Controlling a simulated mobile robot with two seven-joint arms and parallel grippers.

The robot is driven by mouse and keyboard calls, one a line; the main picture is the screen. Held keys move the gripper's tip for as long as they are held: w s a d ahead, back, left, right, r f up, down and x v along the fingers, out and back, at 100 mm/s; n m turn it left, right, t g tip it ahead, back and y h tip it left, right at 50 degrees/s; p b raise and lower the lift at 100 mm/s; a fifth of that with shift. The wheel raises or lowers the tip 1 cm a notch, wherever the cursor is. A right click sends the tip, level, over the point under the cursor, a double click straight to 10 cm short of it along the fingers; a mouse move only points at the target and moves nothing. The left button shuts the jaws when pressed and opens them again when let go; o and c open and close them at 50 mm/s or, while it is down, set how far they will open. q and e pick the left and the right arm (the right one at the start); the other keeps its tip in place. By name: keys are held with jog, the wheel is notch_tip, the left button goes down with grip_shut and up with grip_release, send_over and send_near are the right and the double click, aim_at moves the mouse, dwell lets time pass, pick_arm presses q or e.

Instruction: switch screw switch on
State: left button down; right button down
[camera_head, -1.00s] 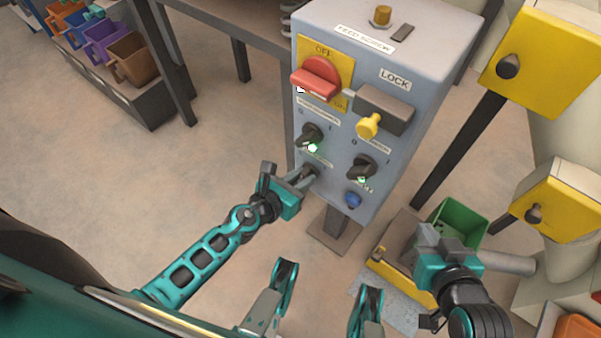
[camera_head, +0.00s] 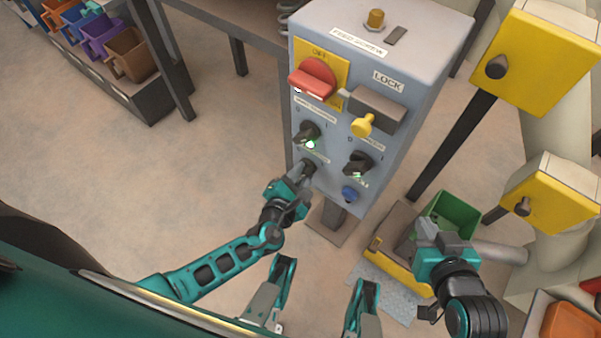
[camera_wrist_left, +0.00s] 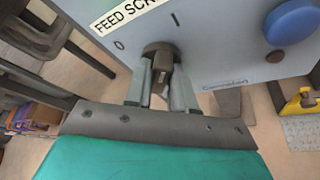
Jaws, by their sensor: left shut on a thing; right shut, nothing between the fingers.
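The grey control box (camera_head: 370,75) stands on a post in the head view. Its lower left black rotary switch (camera_head: 307,168) is partly hidden by my left gripper (camera_head: 302,176). In the left wrist view this switch (camera_wrist_left: 161,62) sits between the fingers of my left gripper (camera_wrist_left: 162,90), under a label reading "FEED SCR", with marks 0 and I around it. My left gripper is shut on its knob. The knob's exact pointing is hard to read. My right gripper (camera_head: 436,238) is shut and empty, in front of the green bin at lower right.
The box also carries a red OFF handle (camera_head: 313,78), a yellow lock plunger (camera_head: 363,125), two other black switches (camera_head: 307,132) (camera_head: 357,163) and a blue button (camera_head: 349,194). A green bin (camera_head: 455,215) and yellow boxes (camera_head: 533,60) stand to the right.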

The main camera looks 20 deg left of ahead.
jog(key=shift+a+r, duration=0.1)
dwell(0.4)
pick_arm(q)
jog(key=c, duration=1)
grip_release()
jog(key=shift+c, duration=0.2)
pick_arm(e)
jog(key=shift+s, duration=0.1)
